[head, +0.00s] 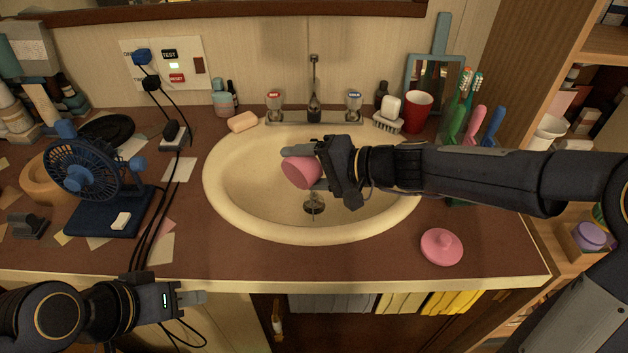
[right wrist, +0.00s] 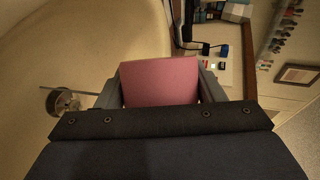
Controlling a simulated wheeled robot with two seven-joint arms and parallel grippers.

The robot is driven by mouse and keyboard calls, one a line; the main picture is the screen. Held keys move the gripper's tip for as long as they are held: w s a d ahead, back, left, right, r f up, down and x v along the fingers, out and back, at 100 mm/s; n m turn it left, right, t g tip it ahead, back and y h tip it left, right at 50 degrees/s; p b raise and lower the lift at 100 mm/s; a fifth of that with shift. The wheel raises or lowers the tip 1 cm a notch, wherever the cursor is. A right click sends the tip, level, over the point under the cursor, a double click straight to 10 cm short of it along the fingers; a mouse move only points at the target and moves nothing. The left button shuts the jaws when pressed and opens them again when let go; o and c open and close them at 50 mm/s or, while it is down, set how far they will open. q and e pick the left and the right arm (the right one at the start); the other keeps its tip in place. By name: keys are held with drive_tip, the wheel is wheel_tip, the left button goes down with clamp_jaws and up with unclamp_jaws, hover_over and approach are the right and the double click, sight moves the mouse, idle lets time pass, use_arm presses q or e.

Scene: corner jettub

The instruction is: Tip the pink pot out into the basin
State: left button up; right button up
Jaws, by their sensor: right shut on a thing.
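The pink pot (head: 300,172) is held over the cream oval basin (head: 240,205), lying well over on its side. My right gripper (head: 304,168) is shut on the pot, which also shows between its fingers in the right wrist view (right wrist: 160,82). The pot's inside cannot be made out. The basin's drain (head: 313,204) is below and slightly right of the pot; it also shows in the right wrist view (right wrist: 62,101). A pink lid (head: 441,247) with a knob lies on the counter to the right. My left gripper (head: 192,298) is at the lower left, in front of the counter, apart from everything; its jaw opening is unclear.
A faucet (head: 314,100) stands behind the basin. A soap bar (head: 243,122) is at its back left rim. A red cup (head: 416,111) and toothbrushes (head: 466,95) stand at the back right. A blue fan (head: 90,175) and cables are at left. The counter's front strip (head: 300,262) is clear.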

drive_tip(key=shift+w+d+r+m+y, duration=0.15)
drive_tip(key=shift+m+y, duration=0.25)
drive_tip(key=shift+m, duration=0.2)
idle(0.6)
